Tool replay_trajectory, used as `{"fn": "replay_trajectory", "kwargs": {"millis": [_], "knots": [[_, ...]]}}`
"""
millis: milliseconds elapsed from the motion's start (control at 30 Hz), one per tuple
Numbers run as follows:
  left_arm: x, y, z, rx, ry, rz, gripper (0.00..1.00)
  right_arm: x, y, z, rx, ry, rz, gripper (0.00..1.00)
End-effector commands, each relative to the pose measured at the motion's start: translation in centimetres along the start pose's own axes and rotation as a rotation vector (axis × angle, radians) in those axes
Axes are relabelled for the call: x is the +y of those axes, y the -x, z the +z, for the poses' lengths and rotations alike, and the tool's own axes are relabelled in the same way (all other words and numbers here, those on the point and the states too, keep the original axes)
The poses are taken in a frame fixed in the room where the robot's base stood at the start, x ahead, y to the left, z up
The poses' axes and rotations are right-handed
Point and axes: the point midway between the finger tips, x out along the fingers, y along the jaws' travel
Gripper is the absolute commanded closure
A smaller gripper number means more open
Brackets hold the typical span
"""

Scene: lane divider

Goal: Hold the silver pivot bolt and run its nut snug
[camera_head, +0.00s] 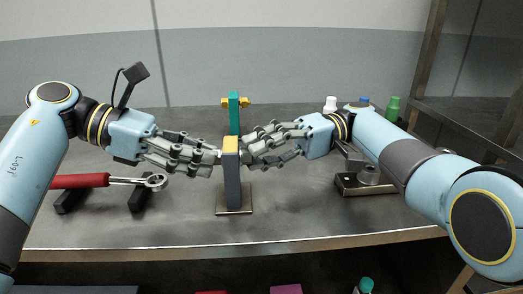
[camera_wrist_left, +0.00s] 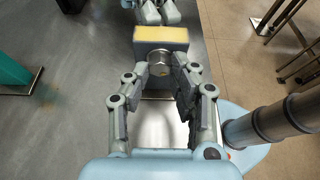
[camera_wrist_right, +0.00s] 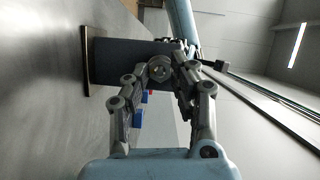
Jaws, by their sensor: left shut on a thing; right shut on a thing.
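A dark grey upright divider post (camera_head: 232,185) with a yellow top stands on a flat metal base plate. My left gripper (camera_head: 217,156) is at its left face. In the left wrist view the fingers are shut around a round silver bolt end (camera_wrist_left: 160,66), just below the yellow top (camera_wrist_left: 161,36). My right gripper (camera_head: 245,155) is at the right face. In the right wrist view its fingers are shut around a silver nut (camera_wrist_right: 160,70) against the dark post (camera_wrist_right: 120,62). The head view hides both ends of the bolt behind the fingers.
A teal post (camera_head: 234,122) with yellow side knobs stands behind. A red-handled wrench (camera_head: 82,181) rests on black stands at left. A metal tray with a grey part (camera_head: 368,175) sits at right under my right arm. White, blue and green bottles stand at back right.

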Motion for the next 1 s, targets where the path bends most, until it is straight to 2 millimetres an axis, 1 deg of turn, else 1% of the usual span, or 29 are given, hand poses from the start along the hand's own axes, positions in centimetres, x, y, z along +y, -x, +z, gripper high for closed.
{"fn": "replay_trajectory", "kwargs": {"millis": [33, 233, 667, 700, 833, 1000], "knots": [[0.09, 0.18, 0.08, 0.002, -0.004, 0.003, 1.00, 0.08, 0.31, 0.04, 0.003, -0.015, -0.001, 1.00], [0.09, 0.19, 0.08, 0.002, -0.004, 0.003, 1.00, 0.10, 0.32, 0.05, 0.002, -0.049, -0.015, 1.00], [0.09, 0.20, 0.07, 0.003, -0.004, 0.003, 1.00, 0.14, 0.32, 0.07, 0.002, -0.056, -0.017, 1.00], [0.09, 0.20, 0.07, 0.003, -0.004, 0.003, 1.00, 0.15, 0.32, 0.07, 0.003, -0.055, -0.017, 0.71], [0.10, 0.17, 0.08, 0.003, -0.004, 0.003, 1.00, 0.12, 0.23, 0.05, 0.002, -0.055, -0.019, 0.54], [0.11, 0.14, 0.09, 0.002, -0.003, 0.004, 1.00, 0.10, 0.13, 0.04, 0.001, -0.054, -0.020, 0.54]]}}
